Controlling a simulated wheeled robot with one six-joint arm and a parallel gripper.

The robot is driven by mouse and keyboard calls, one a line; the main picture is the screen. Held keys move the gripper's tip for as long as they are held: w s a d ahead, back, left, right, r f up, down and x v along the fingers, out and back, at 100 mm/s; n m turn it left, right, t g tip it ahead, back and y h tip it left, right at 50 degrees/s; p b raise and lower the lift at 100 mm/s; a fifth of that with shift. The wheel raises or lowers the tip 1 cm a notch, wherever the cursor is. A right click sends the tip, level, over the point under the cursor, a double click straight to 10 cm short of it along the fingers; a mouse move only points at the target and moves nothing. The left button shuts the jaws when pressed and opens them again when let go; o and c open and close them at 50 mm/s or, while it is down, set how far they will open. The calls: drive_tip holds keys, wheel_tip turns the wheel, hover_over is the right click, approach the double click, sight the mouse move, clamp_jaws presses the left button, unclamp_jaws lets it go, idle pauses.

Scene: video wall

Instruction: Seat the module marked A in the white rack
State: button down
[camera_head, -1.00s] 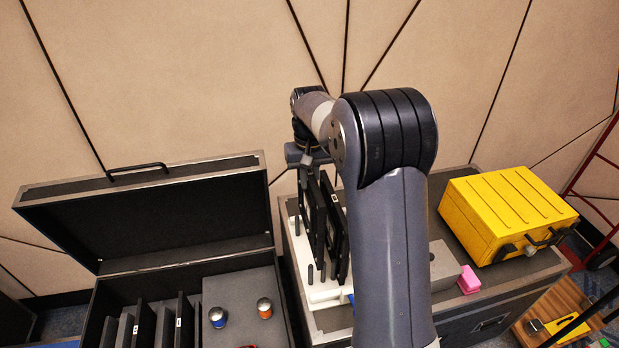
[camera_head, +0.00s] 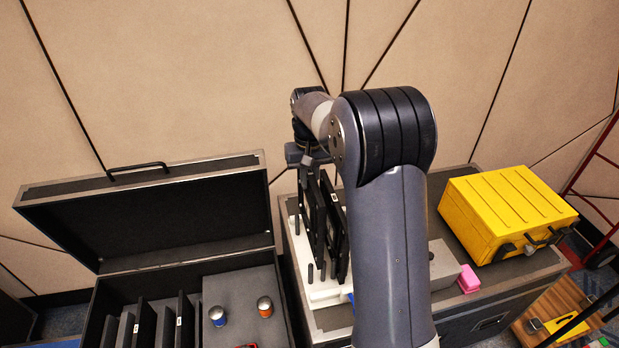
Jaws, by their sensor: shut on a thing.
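The white rack (camera_head: 322,293) stands on a dark flight case right of the open case, with dark upright pegs along it. My gripper (camera_head: 308,172) is above the rack, partly hidden by my own arm. It is shut on a thin black panel module (camera_head: 313,222), which stands upright over or in the rack. A second black panel (camera_head: 337,240) with a small white label stands close to its right. I cannot read a letter on either, so I cannot tell which is A. The held panel's lower edge is hard to see, so I cannot tell if it touches the rack.
The open case (camera_head: 185,263) at left holds several dark panels in slots, some with white labels. A yellow case (camera_head: 508,212), grey block (camera_head: 444,266) and pink block (camera_head: 468,279) are at right.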

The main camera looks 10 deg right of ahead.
drive_tip(key=shift+f+b, duration=2.7)
drive_tip(key=shift+f, duration=2.65)
drive_tip(key=c, duration=1.3)
unclamp_jaws()
drive_tip(key=shift+o, duration=0.3)
drive_tip(key=o, duration=0.4)
drive_tip(key=shift+r, duration=0.1)
